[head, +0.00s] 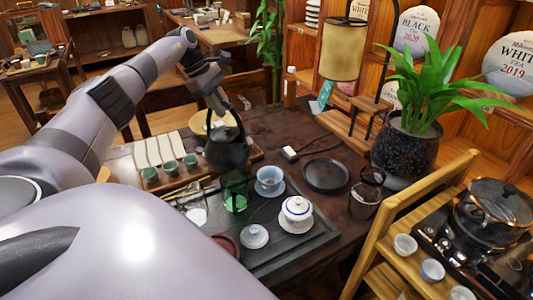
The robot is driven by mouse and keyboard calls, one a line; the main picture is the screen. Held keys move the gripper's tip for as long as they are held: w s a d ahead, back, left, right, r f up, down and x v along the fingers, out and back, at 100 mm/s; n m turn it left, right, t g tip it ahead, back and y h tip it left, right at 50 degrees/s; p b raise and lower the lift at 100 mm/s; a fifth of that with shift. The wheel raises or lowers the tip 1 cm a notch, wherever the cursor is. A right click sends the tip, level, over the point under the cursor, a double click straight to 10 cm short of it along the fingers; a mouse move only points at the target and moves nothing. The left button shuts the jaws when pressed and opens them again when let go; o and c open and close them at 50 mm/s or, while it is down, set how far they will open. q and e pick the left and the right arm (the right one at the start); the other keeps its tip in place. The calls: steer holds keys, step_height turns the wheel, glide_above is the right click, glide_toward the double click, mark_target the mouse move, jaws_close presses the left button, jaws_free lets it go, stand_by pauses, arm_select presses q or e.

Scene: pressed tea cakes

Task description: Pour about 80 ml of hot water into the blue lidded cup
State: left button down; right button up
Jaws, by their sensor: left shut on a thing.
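My left gripper (220,108) is shut on the handle of a black kettle (228,152). The kettle is at the back left of the dark tea tray (300,250), behind a green glass pitcher (235,192). I see no stream of water, and the kettle looks roughly upright. A pale blue cup (269,182) stands open on its saucer, right of the pitcher. A loose lid (255,236) lies on the tray in front of it. A white cup with a blue-rimmed lid (296,214) stands closed at the right. The water level inside the kettle is hidden.
Small green cups (170,168) stand in a row at the left. A round black plate (326,174) and a dark glass vessel (366,192) are right of the tray. A potted plant (405,148) and a wooden cart (390,250) stand further right.

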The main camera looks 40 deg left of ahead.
arm_select(q)
steer(key=shift+s+a+f+m, duration=0.1)
steer(key=shift+s+a+m, duration=0.2)
steer(key=shift+s+a, duration=0.25)
steer(key=shift+w+d, duration=0.1)
steer(key=shift+d, duration=0.05)
steer(key=shift+w+d+f+y, duration=0.1)
steer(key=shift+d+y, duration=0.3)
steer(key=shift+d, duration=0.35)
steer(key=w+d+g+y, duration=0.1)
steer(key=d+y, duration=0.2)
steer(key=d, duration=0.4)
steer(key=w+d+r+g+y, duration=0.1)
steer(key=w+d+y, duration=0.1)
steer(key=d+y, duration=0.2)
steer(key=d, duration=0.2)
steer(key=shift+w+d+m, duration=0.3)
steer(key=shift+d+m, duration=0.05)
steer(key=shift+m, duration=0.05)
steer(key=shift+w+d+y, duration=0.1)
steer(key=shift+d+y, duration=0.25)
steer(key=shift+y, duration=0.15)
steer(key=shift+w+d+f+g+y, duration=0.2)
steer(key=shift+d+f+g+y, duration=0.2)
steer(key=shift+d+f+y, duration=0.3)
